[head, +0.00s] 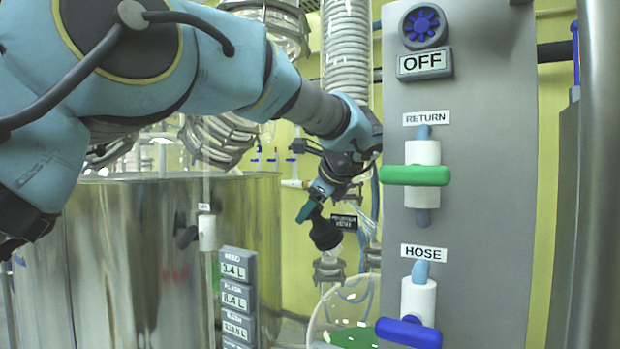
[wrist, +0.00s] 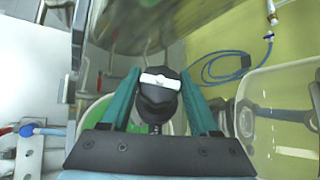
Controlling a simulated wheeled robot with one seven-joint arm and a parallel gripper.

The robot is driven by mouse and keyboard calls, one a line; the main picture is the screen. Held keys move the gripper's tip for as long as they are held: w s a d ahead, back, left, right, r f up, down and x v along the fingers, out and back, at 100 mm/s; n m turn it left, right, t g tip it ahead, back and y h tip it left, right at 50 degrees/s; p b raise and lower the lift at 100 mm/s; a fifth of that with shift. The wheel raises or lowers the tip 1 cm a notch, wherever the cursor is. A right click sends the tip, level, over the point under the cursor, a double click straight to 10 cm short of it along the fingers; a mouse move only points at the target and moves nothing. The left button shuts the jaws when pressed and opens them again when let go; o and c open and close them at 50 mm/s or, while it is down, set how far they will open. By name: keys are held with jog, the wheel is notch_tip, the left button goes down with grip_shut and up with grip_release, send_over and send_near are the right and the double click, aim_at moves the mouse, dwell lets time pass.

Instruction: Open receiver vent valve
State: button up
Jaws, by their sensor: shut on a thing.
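My gripper (head: 313,212) reaches down behind the front panel, near the middle of the head view. In the wrist view, its two teal fingers (wrist: 160,88) stand on both sides of a black valve knob (wrist: 157,100) with a white bar across its top. The gripper is shut on this knob. In the head view, the dark knob (head: 325,235) shows just below the fingers, beside a small black label (head: 343,222) too small to read. I cannot tell how far the valve is turned.
A grey panel (head: 460,110) at the right carries a green RETURN handle (head: 415,175) and a blue HOSE handle (head: 409,332). A large steel vessel (head: 150,250) stands at the left, with a stack of litre displays (head: 237,298) before it. A clear round glass vessel (head: 345,312) stands below the gripper.

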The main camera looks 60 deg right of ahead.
jog(key=n+y+p, duration=0.1)
jog(key=p, duration=0.1)
jog(key=n+y+p, duration=0.1)
jog(key=p, duration=0.2)
jog(key=shift+d+r+n+y, duration=0.1)
jog(key=shift+r+n+y, duration=0.1)
jog(key=shift+n+y, duration=0.15)
jog(key=shift+f+n+g+y+p, duration=0.15)
jog(key=shift+n+g+y+p, duration=0.25)
jog(key=shift+p, duration=0.2)
jog(key=shift+f, duration=0.1)
jog(key=o, duration=1.4)
